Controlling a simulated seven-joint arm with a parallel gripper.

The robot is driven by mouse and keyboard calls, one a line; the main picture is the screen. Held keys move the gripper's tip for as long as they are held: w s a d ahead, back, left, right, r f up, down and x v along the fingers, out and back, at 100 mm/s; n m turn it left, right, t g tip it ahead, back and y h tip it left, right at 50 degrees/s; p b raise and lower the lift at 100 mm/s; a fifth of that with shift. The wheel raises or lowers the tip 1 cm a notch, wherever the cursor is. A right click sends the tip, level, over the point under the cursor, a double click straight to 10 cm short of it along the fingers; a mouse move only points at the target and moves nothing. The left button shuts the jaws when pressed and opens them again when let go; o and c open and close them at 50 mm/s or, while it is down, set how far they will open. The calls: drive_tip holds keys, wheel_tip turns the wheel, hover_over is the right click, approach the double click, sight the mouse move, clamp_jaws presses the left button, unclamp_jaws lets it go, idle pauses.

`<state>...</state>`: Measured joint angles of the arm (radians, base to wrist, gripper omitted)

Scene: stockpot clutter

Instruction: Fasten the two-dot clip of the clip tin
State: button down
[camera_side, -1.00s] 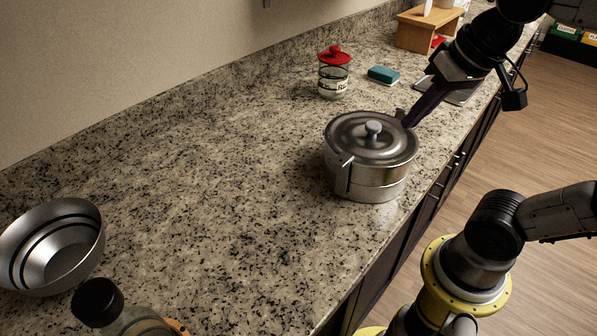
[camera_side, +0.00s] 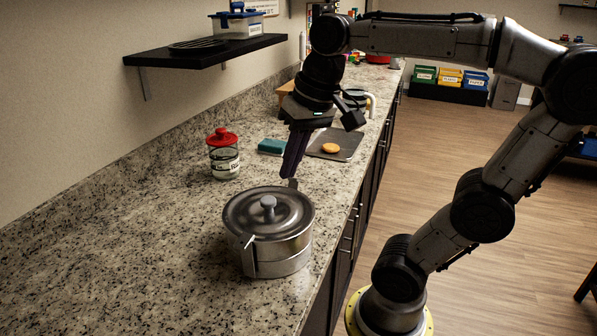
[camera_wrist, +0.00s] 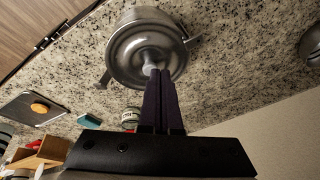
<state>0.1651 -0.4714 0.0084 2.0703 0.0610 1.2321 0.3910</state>
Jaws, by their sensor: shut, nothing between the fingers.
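The clip tin (camera_side: 280,258) is a round steel pot with a lid and a grey knob (camera_side: 268,203), upright on the counter. One clip (camera_side: 249,258) shows on its near left wall, and another (camera_side: 293,184) sticks up at the far rim. In the wrist view these clips stand out at the right (camera_wrist: 193,40) and lower left (camera_wrist: 104,80) of the tin (camera_wrist: 128,42). I cannot make out dots on either. My gripper (camera_side: 287,176) is shut and empty, pointing down behind the tin near the far clip; contact is unclear. Its fingers (camera_wrist: 160,74) overlap the knob in the wrist view.
A red-lidded glass jar (camera_side: 224,160) and a teal sponge (camera_side: 271,146) stand behind the tin. A wall shelf (camera_side: 205,52) hangs at left. The counter left of the tin is clear.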

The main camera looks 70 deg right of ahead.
drive_tip(key=w+d+r+m+g, duration=0.2)
drive_tip(key=w+d+m, duration=0.3)
drive_tip(key=w+d, duration=0.3)
drive_tip(key=w+d+f+m+g+y, duration=0.1)
drive_tip(key=d+f+m, duration=0.15)
drive_tip(key=d, duration=0.55)
drive_tip(key=d+f+m+y, duration=0.1)
drive_tip(key=d+f+m, duration=0.15)
drive_tip(key=d, duration=0.55)
drive_tip(key=s+d+f+m, duration=0.1)
drive_tip(key=s+d+f, duration=0.1)
drive_tip(key=d+f, duration=0.3)
drive_tip(key=shift+g, duration=0.3)
drive_tip(key=a+f, duration=0.1)
drive_tip(key=f, duration=0.2)
drive_tip(key=a+f, duration=0.1)
drive_tip(key=f, duration=0.2)
drive_tip(key=a+f, duration=0.1)
drive_tip(key=f, duration=0.2)
drive_tip(key=shift+s, duration=0.1)
drive_tip(key=shift+a+r, duration=0.7)
drive_tip(key=shift+a, duration=0.25)
drive_tip(key=shift+a+r, duration=0.35)
drive_tip(key=shift+a, duration=0.25)
drive_tip(key=shift+a+r, duration=0.3)
drive_tip(key=shift+r, duration=0.05)
